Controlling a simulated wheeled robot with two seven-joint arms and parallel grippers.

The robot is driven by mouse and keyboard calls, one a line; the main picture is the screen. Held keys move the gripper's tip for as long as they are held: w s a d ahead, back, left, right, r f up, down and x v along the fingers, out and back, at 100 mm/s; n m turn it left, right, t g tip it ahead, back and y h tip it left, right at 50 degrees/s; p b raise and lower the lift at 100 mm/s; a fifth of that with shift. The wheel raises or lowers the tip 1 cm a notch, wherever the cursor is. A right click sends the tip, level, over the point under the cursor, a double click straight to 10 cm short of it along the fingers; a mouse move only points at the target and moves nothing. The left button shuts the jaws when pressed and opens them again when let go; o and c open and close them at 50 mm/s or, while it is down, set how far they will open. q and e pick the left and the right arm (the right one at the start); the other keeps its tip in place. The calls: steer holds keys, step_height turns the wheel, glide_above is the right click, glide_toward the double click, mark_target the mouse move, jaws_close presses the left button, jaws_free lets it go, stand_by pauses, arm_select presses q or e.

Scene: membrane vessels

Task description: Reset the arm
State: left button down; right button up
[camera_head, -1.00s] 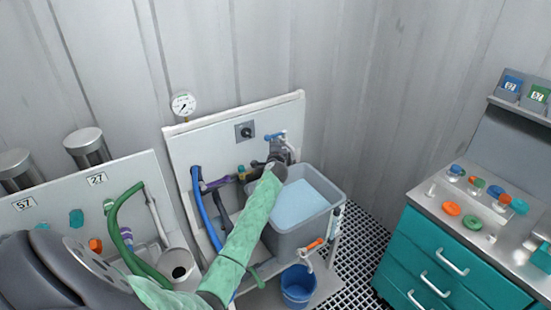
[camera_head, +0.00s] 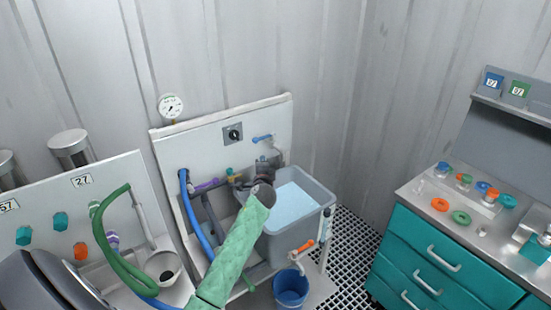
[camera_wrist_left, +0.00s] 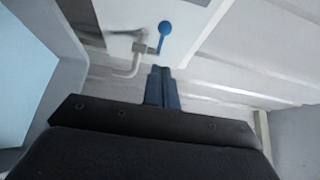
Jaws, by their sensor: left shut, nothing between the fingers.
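My left arm, in a green sleeve, reaches up from the bottom of the head view. My left gripper (camera_head: 268,177) is by the left rim of a grey tub of pale blue water (camera_head: 296,201), below a blue-handled valve (camera_head: 262,138) on the white panel. In the wrist view the two dark blue fingers (camera_wrist_left: 161,70) are shut together with nothing between them. The blue valve handle (camera_wrist_left: 165,30) shows beyond the fingertips, apart from them. My right gripper is not in view.
A blue bucket (camera_head: 291,288) stands below the tub, under an orange-handled tap (camera_head: 302,247). Blue hose (camera_head: 195,220) and green hose (camera_head: 104,245) hang at the left. A teal drawer cabinet (camera_head: 437,255) stands at the right, with black grating (camera_head: 352,250) between.

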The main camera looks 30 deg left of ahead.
arm_select(q)
steer(key=s+d+f+n+g+h, duration=0.3)
steer(key=s+d+f, duration=0.4)
steer(key=s+d, duration=0.3)
steer(key=s+d+f+n+g+h, duration=0.25)
steer(key=s+d+f, duration=0.5)
steer(key=s, duration=0.55)
steer(key=s+d+f+n+g+h, duration=0.1)
steer(key=s+d+n+g+h, duration=0.15)
steer(key=s+d, duration=0.65)
steer(key=s+d+n+g+h, duration=0.1)
steer(key=s+d+g+h, duration=0.3)
steer(key=s, duration=0.9)
steer(key=s+d+f, duration=0.1)
steer(key=s+f, duration=0.1)
steer(key=f, duration=1.2)
steer(key=s+d+f, duration=0.1)
steer(key=f, duration=1.4)
steer(key=s+d+f+g+y, duration=0.1)
steer(key=s+d+f, duration=0.1)
steer(key=f, duration=1.3)
steer(key=shift+s, duration=0.35)
steer(key=shift+d+f, duration=0.1)
